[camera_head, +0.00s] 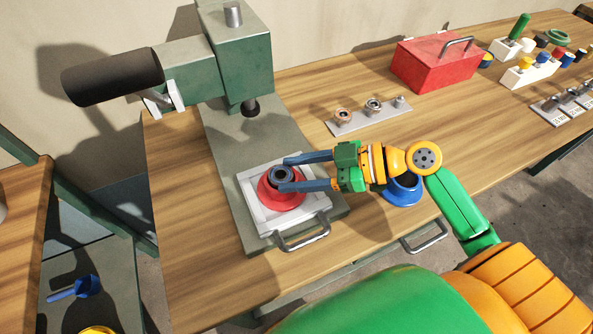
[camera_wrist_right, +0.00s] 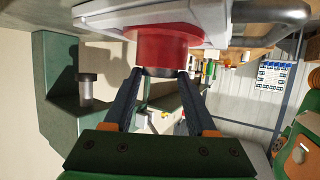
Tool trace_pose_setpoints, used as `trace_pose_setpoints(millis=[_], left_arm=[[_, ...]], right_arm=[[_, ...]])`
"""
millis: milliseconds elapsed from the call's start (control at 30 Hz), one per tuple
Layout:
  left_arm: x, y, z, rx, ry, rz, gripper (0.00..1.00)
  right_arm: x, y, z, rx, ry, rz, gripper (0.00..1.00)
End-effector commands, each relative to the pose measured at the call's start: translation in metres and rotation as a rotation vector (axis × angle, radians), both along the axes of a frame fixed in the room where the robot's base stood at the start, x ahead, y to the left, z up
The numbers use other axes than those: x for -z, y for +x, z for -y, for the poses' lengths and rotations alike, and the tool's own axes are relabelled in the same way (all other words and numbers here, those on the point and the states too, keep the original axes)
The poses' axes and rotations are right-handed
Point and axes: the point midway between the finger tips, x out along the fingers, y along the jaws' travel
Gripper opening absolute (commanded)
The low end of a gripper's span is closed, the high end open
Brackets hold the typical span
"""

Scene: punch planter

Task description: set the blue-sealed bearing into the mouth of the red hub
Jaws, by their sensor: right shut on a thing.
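The red hub (camera_head: 283,200) sits on a white fixture plate (camera_head: 257,214) on the green press base. A dark blue-grey ring, the bearing (camera_head: 281,174), is between the fingertips of my right gripper (camera_head: 282,174), which is shut on it. The bearing is at the hub's mouth; I cannot tell whether it is inside the mouth or just above it. In the right wrist view, the hub (camera_wrist_right: 165,45) is straight ahead of the fingertips (camera_wrist_right: 160,73), and the bearing (camera_wrist_right: 159,72) shows as a thin grey band against its rim. My left gripper is not in view.
The press ram (camera_head: 250,107) stands behind the hub, its black handle (camera_head: 110,77) to the left. A blue hub (camera_head: 403,190) is under my right arm. A grey rack (camera_head: 368,117) holds two more bearings. A red toolbox (camera_head: 434,65) is at the back. A plate handle (camera_head: 302,238) sticks out in front.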

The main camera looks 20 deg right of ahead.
Motion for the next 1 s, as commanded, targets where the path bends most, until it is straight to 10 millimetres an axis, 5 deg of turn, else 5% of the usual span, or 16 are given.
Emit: trace_pose_setpoints(millis=[267, 300, 400, 767, 1000], left_arm=[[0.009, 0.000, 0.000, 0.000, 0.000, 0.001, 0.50], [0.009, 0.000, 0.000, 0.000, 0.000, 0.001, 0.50], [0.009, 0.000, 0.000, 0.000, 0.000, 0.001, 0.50], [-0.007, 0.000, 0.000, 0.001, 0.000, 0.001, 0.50], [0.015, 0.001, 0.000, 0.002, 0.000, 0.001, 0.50]], right_arm=[[0.015, -0.003, 0.000, -0.008, -0.014, -0.018, 0.00], [0.016, -0.003, 0.000, -0.009, -0.015, -0.020, 0.59], [0.017, -0.003, 0.000, -0.008, -0.016, -0.021, 0.86], [0.000, -0.004, 0.003, -0.006, -0.017, -0.023, 0.87], [-0.019, -0.031, 0.054, -0.002, -0.013, -0.016, 0.87]])
